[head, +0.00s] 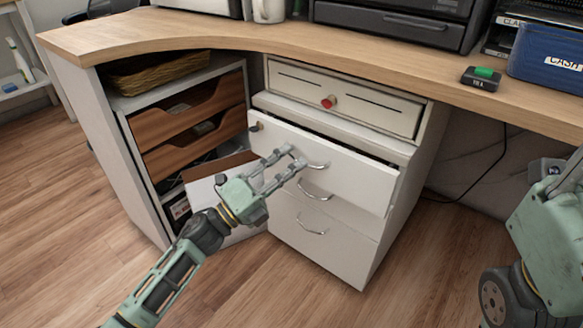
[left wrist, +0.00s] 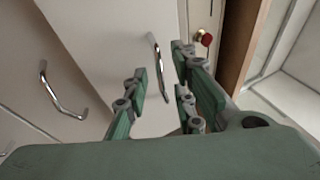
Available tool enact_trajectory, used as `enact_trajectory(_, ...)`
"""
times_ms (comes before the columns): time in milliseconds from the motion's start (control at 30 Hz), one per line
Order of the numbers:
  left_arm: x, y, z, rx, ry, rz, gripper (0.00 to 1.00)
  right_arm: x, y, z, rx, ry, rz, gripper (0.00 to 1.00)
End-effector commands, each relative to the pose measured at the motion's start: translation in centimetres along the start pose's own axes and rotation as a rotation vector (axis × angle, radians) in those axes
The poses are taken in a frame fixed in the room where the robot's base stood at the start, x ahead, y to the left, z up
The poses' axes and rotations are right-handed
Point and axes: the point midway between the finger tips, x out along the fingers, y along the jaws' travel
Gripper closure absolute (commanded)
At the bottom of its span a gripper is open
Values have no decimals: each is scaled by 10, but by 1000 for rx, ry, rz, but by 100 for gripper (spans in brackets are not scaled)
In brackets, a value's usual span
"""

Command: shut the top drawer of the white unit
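The white unit (head: 385,225) stands under the counter. Its top drawer (head: 350,180) is pulled partway out, with a dark gap behind its front and a curved metal handle (head: 317,166). My left gripper (head: 296,160) is in front of this drawer, near the handle, with its fingers apart and nothing held. In the left wrist view the handle (left wrist: 160,68) shows between the spread fingers (left wrist: 158,72); I cannot tell whether they touch it. The lower drawers (head: 312,225) look closed. My right arm is at the right edge; its gripper is out of view.
Above the drawer is a cream panel with a red knob (head: 328,101). The wooden counter (head: 250,38) overhangs the unit. Floor in front is clear.

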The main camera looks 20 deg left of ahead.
Motion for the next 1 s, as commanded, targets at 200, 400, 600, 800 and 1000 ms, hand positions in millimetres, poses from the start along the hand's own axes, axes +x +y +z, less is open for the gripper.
enact_trajectory(200, 6, 0, 0, 0, 0, 1, 76, 1, 0, -1, -1, 5, -2, 77)
enact_trajectory(400, 6, 0, 0, 0, 0, 1, 82, 1, 0, -1, 0, 5, -2, 77)
enact_trajectory(600, 5, 0, 0, 0, 0, 2, 99, 1, 0, -1, 0, 4, -2, 77)
enact_trajectory(800, 5, 1, 0, 0, 0, 3, 100, 1, 0, -1, 0, 4, -2, 77)
enact_trajectory(1000, 5, 2, 0, 2, -1, 4, 100, 1, 0, -1, 0, 4, -1, 77)
